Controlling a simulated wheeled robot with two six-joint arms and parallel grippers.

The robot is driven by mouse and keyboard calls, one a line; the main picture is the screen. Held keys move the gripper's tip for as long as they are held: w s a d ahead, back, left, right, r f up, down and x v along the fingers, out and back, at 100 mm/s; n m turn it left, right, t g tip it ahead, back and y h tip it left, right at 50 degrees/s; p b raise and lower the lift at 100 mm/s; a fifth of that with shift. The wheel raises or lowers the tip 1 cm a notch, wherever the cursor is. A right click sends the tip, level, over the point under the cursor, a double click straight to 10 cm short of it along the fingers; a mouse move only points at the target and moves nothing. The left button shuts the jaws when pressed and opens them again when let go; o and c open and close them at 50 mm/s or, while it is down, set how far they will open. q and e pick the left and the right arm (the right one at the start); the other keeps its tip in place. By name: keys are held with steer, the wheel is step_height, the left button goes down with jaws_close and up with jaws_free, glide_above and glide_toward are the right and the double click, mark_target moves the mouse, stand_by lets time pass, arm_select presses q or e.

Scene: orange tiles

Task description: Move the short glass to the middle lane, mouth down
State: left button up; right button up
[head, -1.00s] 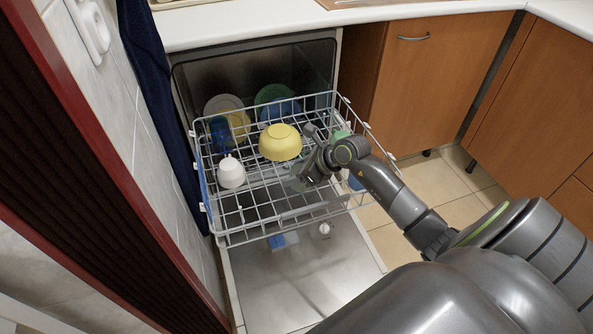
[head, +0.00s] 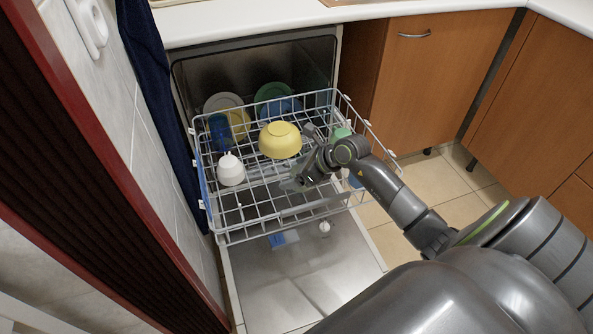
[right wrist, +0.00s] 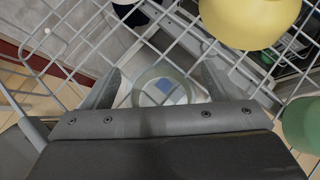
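The short glass (right wrist: 163,82) shows in the right wrist view as a clear, greenish round rim between my right gripper's two fingers. Small gaps seem to separate it from both fingers. In the head view it is too faint and covered to make out. My right gripper (head: 301,160) is open over the upper rack (head: 262,225), just right of the yellow bowl; its fingers also show in the right wrist view (right wrist: 162,75). I cannot tell whether the glass rests on the wires. My left gripper is out of view.
The yellow bowl (head: 280,141) is close beside my right gripper. A white cup (head: 231,171) and a blue glass (head: 220,130) stand at the rack's left. A green cup (head: 341,134) is at the right. Plates are at the back. The rack's front middle is clear.

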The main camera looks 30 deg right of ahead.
steer(key=shift+s+d+r, duration=0.25)
steer(key=shift+s+r, duration=0.05)
steer(key=shift+r, duration=0.05)
arm_select(q)
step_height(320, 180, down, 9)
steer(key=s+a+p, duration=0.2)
steer(key=p, duration=0.1)
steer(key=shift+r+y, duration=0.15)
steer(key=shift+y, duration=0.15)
arm_select(e)
steer(key=v, duration=1.6)
steer(key=shift+d+r, duration=0.1)
